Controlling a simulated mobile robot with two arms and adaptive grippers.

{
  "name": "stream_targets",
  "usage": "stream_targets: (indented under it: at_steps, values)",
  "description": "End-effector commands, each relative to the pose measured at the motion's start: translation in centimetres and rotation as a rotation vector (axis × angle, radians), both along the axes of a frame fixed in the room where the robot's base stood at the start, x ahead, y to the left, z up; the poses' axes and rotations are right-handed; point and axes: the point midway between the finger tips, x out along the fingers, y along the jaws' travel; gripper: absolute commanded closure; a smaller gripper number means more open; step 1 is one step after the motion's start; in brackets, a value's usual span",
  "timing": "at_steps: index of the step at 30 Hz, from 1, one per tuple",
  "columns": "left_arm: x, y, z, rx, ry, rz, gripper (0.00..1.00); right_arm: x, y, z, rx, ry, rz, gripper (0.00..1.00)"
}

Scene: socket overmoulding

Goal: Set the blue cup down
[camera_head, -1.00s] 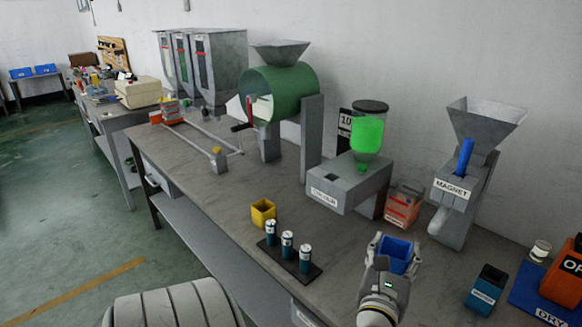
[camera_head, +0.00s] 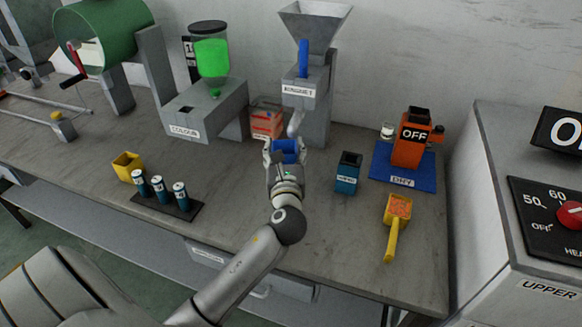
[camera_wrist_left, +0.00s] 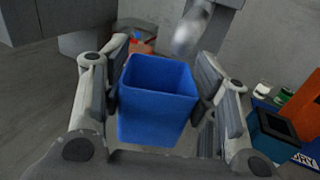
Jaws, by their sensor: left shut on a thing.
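The blue cup (camera_head: 286,149) is a square-mouthed open cup, held between the fingers of my left gripper (camera_head: 284,152). In the left wrist view the cup (camera_wrist_left: 157,100) is upright between both fingers of the left gripper (camera_wrist_left: 160,95), and its visible inside looks empty. In the head view it is just in front of the magnet machine's spout (camera_head: 295,122). I cannot tell whether the cup's base touches the table (camera_head: 250,200). My right gripper does not show.
The magnet machine (camera_head: 315,95) stands behind the cup, the colour machine (camera_head: 205,110) to its left. A teal container (camera_head: 348,172) is at right, then a blue mat (camera_head: 380,175) with an orange device (camera_head: 411,145). A yellow scoop (camera_head: 393,230) lies in front. Batteries stand on a dark tray (camera_head: 190,212).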

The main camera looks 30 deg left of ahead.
Motion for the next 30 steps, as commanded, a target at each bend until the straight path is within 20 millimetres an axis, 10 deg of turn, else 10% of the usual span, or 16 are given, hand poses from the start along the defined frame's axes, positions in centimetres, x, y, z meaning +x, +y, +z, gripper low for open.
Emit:
stream_targets:
  at_steps: [21, 30]
  values:
    - [4.5, 0.6, -8.6, -0.001, 0.004, 0.000, 0.64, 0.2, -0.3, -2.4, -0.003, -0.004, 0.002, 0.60]
    - [4.5, 0.6, -8.8, -0.001, 0.002, 0.000, 0.64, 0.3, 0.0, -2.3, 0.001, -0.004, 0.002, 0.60]
